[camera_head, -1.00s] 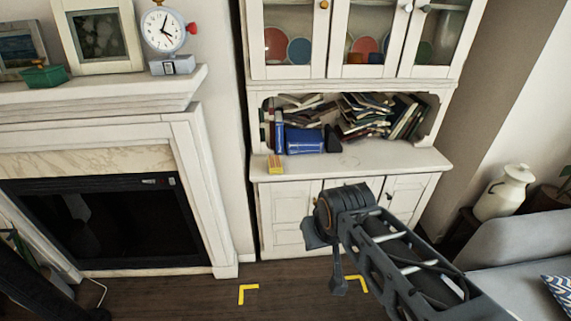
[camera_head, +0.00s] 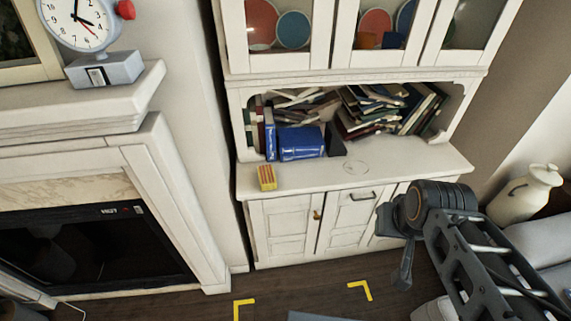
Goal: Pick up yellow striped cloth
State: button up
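A small yellow item with reddish stripes or markings (camera_head: 267,177) lies at the left front of the white cabinet's counter. It looks like a small folded block, and I cannot tell for sure that it is cloth. My gripper (camera_head: 402,277) hangs at the end of my dark arm, to the right of and lower in the picture than the yellow item, well apart from it. It is seen side-on and small, so its fingers cannot be told apart. Nothing is seen held in it.
The white cabinet's counter (camera_head: 400,160) holds a blue box (camera_head: 301,143) and piled books (camera_head: 385,110) behind the yellow item. A fireplace (camera_head: 150,185) with a mantel clock stands left. A white jug (camera_head: 524,195) stands right. Dark floor with yellow corner marks (camera_head: 361,289) lies in front.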

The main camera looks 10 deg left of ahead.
aim_at(266, 180)
jog(key=u, duration=0.2)
jog(key=i, duration=0.7)
jog(key=u, duration=1.05)
jog(key=i, duration=0.35)
jog(key=u, duration=0.3)
